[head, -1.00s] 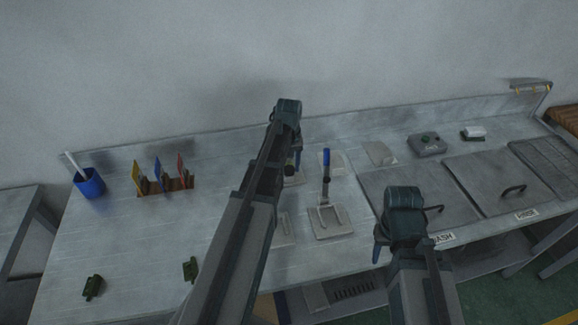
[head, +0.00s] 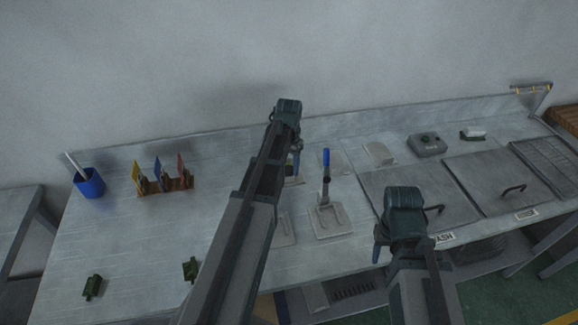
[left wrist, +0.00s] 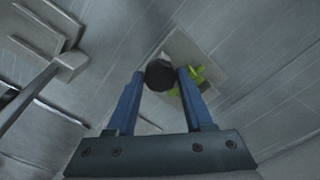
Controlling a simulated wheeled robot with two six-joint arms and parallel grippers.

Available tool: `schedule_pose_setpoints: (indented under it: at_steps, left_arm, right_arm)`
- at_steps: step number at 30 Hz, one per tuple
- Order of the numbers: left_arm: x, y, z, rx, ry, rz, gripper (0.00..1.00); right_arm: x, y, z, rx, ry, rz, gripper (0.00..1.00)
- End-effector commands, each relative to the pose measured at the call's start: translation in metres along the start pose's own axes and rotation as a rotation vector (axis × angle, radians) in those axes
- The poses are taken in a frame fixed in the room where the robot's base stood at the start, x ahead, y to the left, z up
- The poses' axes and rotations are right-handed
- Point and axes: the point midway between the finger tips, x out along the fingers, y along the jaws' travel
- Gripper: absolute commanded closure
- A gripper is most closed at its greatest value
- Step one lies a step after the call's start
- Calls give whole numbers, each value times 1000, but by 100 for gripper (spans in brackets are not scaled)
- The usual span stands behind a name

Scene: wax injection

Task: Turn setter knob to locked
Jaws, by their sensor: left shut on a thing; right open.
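The setter knob (left wrist: 160,75) is a dark round knob in the left wrist view, above a pale plate (left wrist: 181,47) with a bright green part (left wrist: 195,80) beside it. My left gripper (left wrist: 162,78) is shut on the knob, one blue finger on each side. In the head view my left gripper (head: 296,172) is at the far middle of the bench, and the knob is mostly hidden by my arm. My right gripper (head: 378,250) is over the front edge of the bench near the lids, away from the knob. Knob markings cannot be read.
A blue-handled lever (head: 326,160) on a plate (head: 330,222) stands right of my left gripper. A blue cup (head: 90,185), a rack of coloured cards (head: 165,186) and two green pieces (head: 92,287) (head: 190,270) are left. Lidded tanks (head: 490,185) are right.

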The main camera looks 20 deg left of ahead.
Motion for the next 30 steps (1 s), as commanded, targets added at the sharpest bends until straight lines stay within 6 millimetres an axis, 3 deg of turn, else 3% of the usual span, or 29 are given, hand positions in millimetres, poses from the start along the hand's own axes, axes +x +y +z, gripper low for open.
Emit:
schedule_pose_setpoints:
  at_steps: [17, 18, 22, 30]
  left_arm:
    - [0, 0, 0, 25, 0, 0, 100]
    - [0, 0, 0, 25, 0, 0, 41]
    - [0, 0, 0, 25, 0, 0, 18]
    - [0, 0, 0, 24, 0, 0, 18]
  right_arm:
    - [0, 0, 0, 0, 0, 0, 50]
    - [0, 0, 0, 0, 0, 0, 50]
    - [0, 0, 0, 0, 0, 0, 50]
    - [0, 0, 0, 0, 0, 0, 50]
